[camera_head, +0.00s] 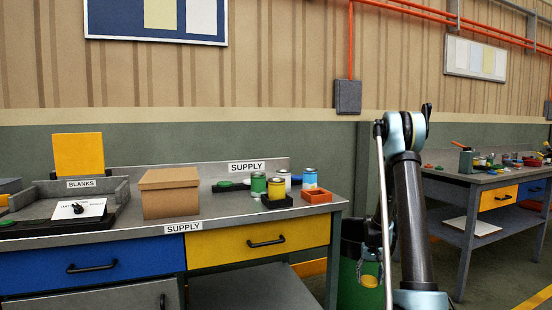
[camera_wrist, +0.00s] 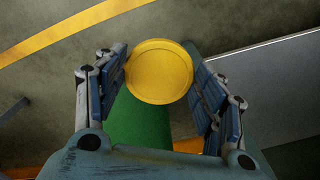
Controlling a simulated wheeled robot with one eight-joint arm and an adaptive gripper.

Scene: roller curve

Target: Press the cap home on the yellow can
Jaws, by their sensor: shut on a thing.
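The yellow can (camera_head: 276,189) stands upright in a black holder (camera_head: 277,202) on the supply bench, near its right end. Its top is too small to make out clearly. My gripper (camera_wrist: 160,78) is shut on a round yellow cap (camera_wrist: 160,72), with a blue-padded finger on each side of it. In the head view the yellow cap (camera_head: 370,281) shows low beside my arm, right of the bench and apart from the can. The cap's underside is hidden.
Green cans (camera_head: 258,184) and a blue-banded can (camera_head: 310,179) stand close to the yellow can. An orange tray (camera_head: 316,195) is at its right, a cardboard box (camera_head: 169,193) at its left. A green bin (camera_head: 351,265) stands on the floor beside the bench.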

